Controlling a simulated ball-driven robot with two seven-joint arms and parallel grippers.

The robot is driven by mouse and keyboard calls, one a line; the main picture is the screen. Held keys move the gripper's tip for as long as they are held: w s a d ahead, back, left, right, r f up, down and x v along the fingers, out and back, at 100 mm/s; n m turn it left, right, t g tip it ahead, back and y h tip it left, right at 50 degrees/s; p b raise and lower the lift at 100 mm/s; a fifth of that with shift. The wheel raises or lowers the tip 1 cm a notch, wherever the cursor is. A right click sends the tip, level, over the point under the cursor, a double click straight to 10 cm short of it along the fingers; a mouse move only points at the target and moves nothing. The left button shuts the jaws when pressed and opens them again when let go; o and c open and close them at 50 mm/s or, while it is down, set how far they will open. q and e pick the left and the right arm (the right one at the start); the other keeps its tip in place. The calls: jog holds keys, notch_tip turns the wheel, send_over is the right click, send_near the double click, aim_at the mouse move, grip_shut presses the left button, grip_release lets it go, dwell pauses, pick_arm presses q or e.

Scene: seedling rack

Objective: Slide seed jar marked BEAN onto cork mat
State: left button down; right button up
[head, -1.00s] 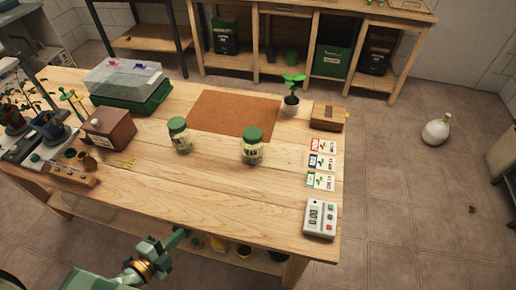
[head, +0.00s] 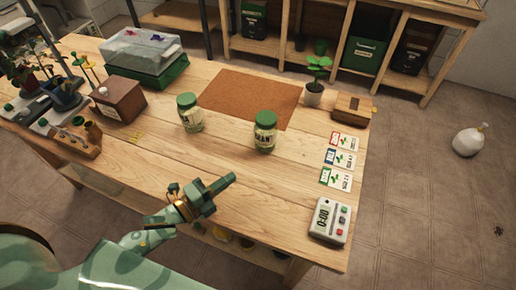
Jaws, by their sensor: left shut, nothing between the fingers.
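Two glass seed jars with green lids stand upright on the wooden table, the left jar (head: 191,116) and the right jar (head: 265,134). Both carry labels too small to read, so I cannot tell which is marked BEAN. The brown cork mat (head: 247,95) lies flat behind them, with no jar on it. The right jar stands just in front of the mat's near right edge, the left jar in front of its left side. My left gripper (head: 229,181) is shut and empty over the table's front part, nearer than both jars and apart from them. My right gripper is not in view.
A potted seedling (head: 315,84) and a wooden box (head: 353,109) stand right of the mat. Seed cards (head: 339,158) and a timer (head: 329,220) lie along the right side. A brown box (head: 120,100) and a covered propagator (head: 143,58) stand left. The table between gripper and jars is clear.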

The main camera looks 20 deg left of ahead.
pick_arm(q)
jog(key=b, duration=0.1)
send_near(269, 141)
jog(key=d, duration=0.3)
jog(key=shift+w+d+f, duration=0.1)
jog(key=shift+w+d, duration=0.05)
jog(key=shift+d, duration=0.1)
jog(key=w, duration=0.3)
jog(key=shift+w+a+b, duration=0.2)
jog(key=shift+w+b, duration=0.1)
jog(key=shift+w+a, duration=0.1)
jog(key=shift+w, duration=0.35)
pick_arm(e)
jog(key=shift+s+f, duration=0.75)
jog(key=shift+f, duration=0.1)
